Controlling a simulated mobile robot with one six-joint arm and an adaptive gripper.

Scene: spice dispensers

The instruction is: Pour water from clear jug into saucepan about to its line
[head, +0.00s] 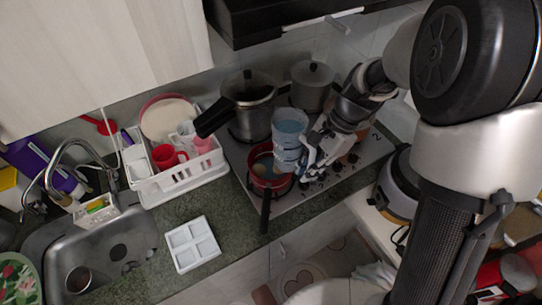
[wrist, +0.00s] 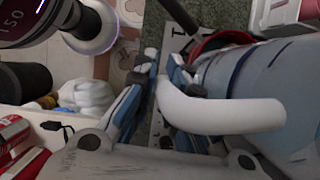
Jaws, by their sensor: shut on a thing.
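The clear jug (head: 288,143) has bluish water in it and looks roughly upright in the head view. My gripper (head: 307,160) is shut on its handle from the right. In the wrist view the jug (wrist: 262,85) fills the right side, and its pale handle (wrist: 225,113) passes by my gripper's blue-grey fingers (wrist: 165,80). The red saucepan (head: 259,180) sits on the stove with its dark handle toward the counter's front edge. The jug is over its right part and hides some of it. Something yellowish shows inside; its line and water level cannot be made out.
A pressure cooker (head: 249,120) and a lidded grey pot (head: 312,88) stand behind on the stove (head: 312,196). A white dish rack (head: 185,186) with red cups is at the left. A white divided tray (head: 192,244) lies on the counter by the sink (head: 100,245).

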